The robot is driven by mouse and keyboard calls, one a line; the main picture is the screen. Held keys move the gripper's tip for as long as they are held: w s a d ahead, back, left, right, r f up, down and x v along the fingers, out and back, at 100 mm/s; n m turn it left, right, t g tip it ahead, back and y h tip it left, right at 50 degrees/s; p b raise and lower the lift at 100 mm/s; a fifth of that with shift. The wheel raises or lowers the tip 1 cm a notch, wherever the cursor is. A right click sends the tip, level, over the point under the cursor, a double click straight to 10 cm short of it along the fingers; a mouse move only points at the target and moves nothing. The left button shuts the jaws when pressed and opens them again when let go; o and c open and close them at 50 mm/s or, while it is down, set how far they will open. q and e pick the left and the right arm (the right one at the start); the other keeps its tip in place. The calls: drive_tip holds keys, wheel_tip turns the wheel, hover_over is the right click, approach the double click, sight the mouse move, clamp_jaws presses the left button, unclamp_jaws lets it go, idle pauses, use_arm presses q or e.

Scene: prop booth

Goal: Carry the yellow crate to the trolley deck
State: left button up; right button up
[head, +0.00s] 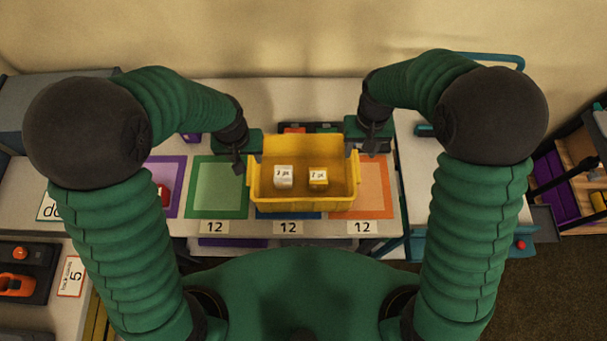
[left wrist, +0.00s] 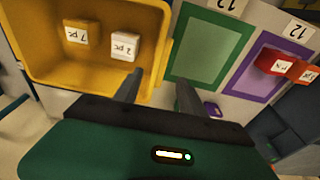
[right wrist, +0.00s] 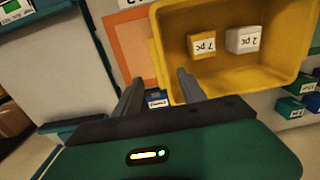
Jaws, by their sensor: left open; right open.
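The yellow crate (head: 303,204) stands upright over the blue and orange squares of the table. It holds a white block (head: 284,176) and a yellow block (head: 318,178). My left gripper (head: 238,164) is open beside the crate's left end. In the left wrist view its fingers (left wrist: 157,90) appear either side of the crate's end wall. My right gripper (head: 372,148) is open by the right end, and its fingers (right wrist: 158,92) appear on either side of that wall's edge. Contact cannot be told. The trolley seems to be the pale deck (head: 428,180) with a teal handle at the right.
The table has a green square (head: 216,188) left of the crate and a purple square (head: 172,205) with a red block on it. Small boxes (head: 308,128) sit behind the crate. A shelf with purple bins (head: 556,190) stands at far right. Much of the pale deck is bare.

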sight(251, 167)
use_arm(q)
drive_tip(key=f, duration=0.3)
drive_tip(key=w+f, duration=0.1)
drive_tip(key=f, duration=0.4)
drive_tip(key=shift+w+f, duration=0.15)
drive_tip(key=shift+f, duration=0.15)
use_arm(e)
wheel_tip(251, 167, down, 9)
drive_tip(key=shift+r, duration=0.1)
drive_tip(key=shift+s, duration=0.1)
use_arm(q)
clamp_jaws()
use_arm(e)
clamp_jaws()
use_arm(q)
drive_tip(key=shift+r, duration=0.1)
use_arm(e)
drive_tip(key=shift+r, duration=0.1)
